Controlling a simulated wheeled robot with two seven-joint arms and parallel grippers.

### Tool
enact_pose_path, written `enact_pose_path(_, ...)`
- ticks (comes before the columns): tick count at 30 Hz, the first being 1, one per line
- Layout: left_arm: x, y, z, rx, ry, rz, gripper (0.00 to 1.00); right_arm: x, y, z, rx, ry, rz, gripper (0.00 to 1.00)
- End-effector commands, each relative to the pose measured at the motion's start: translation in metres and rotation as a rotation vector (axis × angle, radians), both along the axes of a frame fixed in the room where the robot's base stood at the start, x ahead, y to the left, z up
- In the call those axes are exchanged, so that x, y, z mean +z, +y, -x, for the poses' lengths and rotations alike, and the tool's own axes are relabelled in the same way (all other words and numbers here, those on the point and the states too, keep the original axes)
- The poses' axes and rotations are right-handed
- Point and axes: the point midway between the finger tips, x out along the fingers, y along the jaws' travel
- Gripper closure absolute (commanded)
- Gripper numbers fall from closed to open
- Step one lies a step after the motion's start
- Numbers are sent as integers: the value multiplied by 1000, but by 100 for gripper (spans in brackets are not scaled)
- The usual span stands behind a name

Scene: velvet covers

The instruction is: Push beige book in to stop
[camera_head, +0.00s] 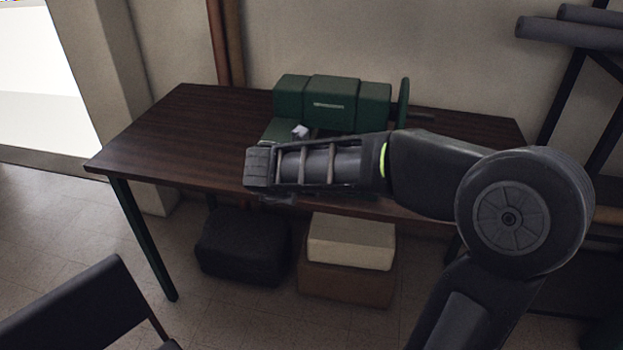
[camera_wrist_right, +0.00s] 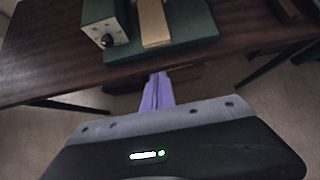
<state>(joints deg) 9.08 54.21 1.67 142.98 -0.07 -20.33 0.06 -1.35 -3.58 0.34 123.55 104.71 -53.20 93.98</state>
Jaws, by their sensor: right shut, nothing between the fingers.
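In the right wrist view, the beige book (camera_wrist_right: 153,22) lies on a green base plate (camera_wrist_right: 192,25), its near end close to the plate's front edge. My right gripper (camera_wrist_right: 158,76) has its purple fingers together and empty, pointing at the book's near end. The tips look close to the plate's front edge; I cannot tell whether they touch anything. In the head view, the green machine (camera_head: 332,103) stands at the back of the table, and my right arm hides the book and the fingers. My left gripper is out of view.
A control box with a black knob (camera_wrist_right: 108,38) stands left of the book. The dark wooden table (camera_head: 165,135) is clear at its left. Below are a black box (camera_head: 243,250) and a cream box (camera_head: 350,242) on a brown one. A dark chair (camera_head: 85,310) stands front left.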

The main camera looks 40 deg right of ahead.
Motion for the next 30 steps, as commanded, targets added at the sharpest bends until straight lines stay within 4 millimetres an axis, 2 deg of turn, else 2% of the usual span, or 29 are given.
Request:
enact_pose_path(7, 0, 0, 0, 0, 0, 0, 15, -5, -4, -3, 1, 2, 2, 100)
enact_pose_path(11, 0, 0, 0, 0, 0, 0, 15, -15, -11, -9, 2, 4, 2, 100)
enact_pose_path(24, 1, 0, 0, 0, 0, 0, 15, -75, -57, -45, 3, 7, 3, 100)
enact_pose_path(25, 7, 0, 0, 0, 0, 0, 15, -70, -62, -49, 1, 3, 3, 100)
enact_pose_path(30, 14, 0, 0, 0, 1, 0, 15, -70, -80, -63, 2, 3, 2, 100)
